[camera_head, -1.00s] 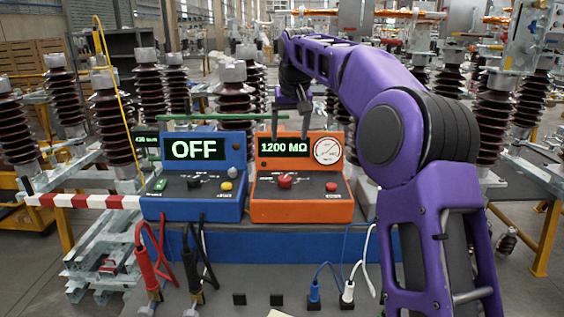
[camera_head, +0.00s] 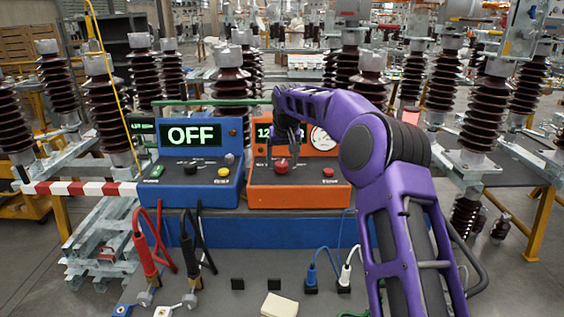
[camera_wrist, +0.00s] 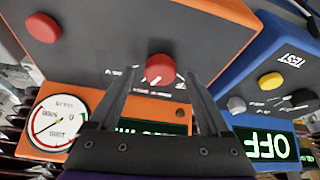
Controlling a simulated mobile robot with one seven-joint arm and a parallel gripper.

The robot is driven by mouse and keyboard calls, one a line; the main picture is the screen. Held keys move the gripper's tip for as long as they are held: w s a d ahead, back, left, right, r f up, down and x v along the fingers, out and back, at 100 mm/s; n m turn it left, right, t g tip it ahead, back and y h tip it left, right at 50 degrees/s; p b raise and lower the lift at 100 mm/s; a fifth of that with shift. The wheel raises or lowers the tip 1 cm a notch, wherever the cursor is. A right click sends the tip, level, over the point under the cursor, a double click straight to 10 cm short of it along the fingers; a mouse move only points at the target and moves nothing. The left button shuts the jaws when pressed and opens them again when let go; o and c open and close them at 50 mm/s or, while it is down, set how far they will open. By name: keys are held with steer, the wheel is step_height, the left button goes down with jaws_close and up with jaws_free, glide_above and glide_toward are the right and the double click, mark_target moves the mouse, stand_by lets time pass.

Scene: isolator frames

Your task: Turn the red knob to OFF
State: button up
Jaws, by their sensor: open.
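The red knob (camera_head: 281,165) is on the sloped dark panel of the orange box (camera_head: 297,197). In the wrist view the red knob (camera_wrist: 160,69) has a white pointer line, and its small labels are too blurred to read. My gripper (camera_head: 294,148) is above and behind the knob in the head view. In the wrist view my gripper (camera_wrist: 158,92) is open, with its two fingers apart and the knob between and just beyond their tips. I cannot tell whether a finger touches the knob. The orange box's display (camera_head: 264,134) is mostly hidden by my arm.
A red button (camera_head: 328,172) is to the right of the knob. A blue box (camera_head: 192,195) reading OFF stands to the left, with black and yellow knobs. A round gauge (camera_wrist: 58,118) is on the orange box. Cables and plugs lie in front.

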steer(key=shift+w+f, duration=0.15)
steer(key=shift+f, duration=0.35)
jaws_close()
steer(key=shift+n, duration=0.3)
steer(key=n+y, duration=0.1)
steer(key=n, duration=0.1)
steer(key=n+y, duration=0.1)
steer(key=n, duration=0.1)
steer(key=shift+w+d+n+g, duration=0.1)
steer(key=shift+n+g, duration=0.3)
steer(key=n, duration=0.2)
steer(key=n+g+y, duration=0.1)
steer(key=n, duration=0.2)
steer(key=shift+w+g, duration=0.1)
steer(key=shift+g, duration=0.2)
steer(key=shift+d+n, duration=0.1)
steer(key=shift+n, duration=0.6)
steer(key=shift+r, duration=0.1)
